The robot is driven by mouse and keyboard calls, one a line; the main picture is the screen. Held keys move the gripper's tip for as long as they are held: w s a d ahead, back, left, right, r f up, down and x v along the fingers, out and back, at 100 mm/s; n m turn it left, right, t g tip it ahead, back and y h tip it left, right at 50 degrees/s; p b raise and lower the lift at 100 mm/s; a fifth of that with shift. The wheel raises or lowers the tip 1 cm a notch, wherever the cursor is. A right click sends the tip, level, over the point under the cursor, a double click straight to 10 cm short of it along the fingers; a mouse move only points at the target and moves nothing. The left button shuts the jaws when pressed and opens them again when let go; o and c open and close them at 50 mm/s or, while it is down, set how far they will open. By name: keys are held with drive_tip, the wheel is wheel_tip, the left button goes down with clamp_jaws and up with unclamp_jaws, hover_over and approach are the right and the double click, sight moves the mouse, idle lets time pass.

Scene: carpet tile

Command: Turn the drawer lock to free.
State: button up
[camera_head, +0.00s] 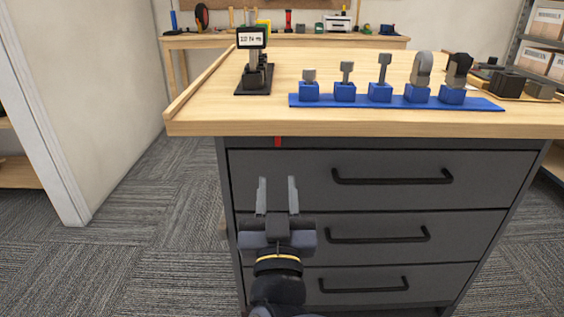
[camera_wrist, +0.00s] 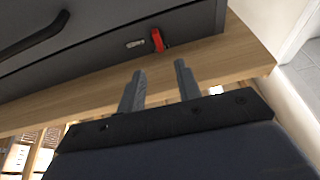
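The drawer lock is a small red lever (camera_head: 278,141) on the dark grey cabinet's front, just under the tabletop edge and above the top drawer's left part. In the wrist view the red lever (camera_wrist: 157,41) stands roughly crosswise to the tabletop edge, with a small pale mark (camera_wrist: 135,43) beside it. The mark is too small to read. My gripper (camera_head: 278,184) is in front of the top drawer, below the lever in the head view. Its two fingers are apart and empty. In the wrist view the gripper (camera_wrist: 158,68) points toward the lever without touching it.
The cabinet has three drawers with black bar handles, the top handle (camera_head: 392,177) to the right of my gripper. On the wooden tabletop (camera_head: 215,112) stand a small display (camera_head: 251,38) and a blue strip (camera_head: 400,103) with several blocks. Carpet left of the cabinet is clear.

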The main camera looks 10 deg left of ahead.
sight(278, 143)
drive_tip(key=shift+t+h, duration=0.3)
drive_tip(key=shift+h, duration=0.1)
drive_tip(key=b+x, duration=0.2)
drive_tip(key=x, duration=0.8)
drive_tip(key=shift+w+a, duration=0.2)
drive_tip(key=shift+w, duration=0.1)
clamp_jaws()
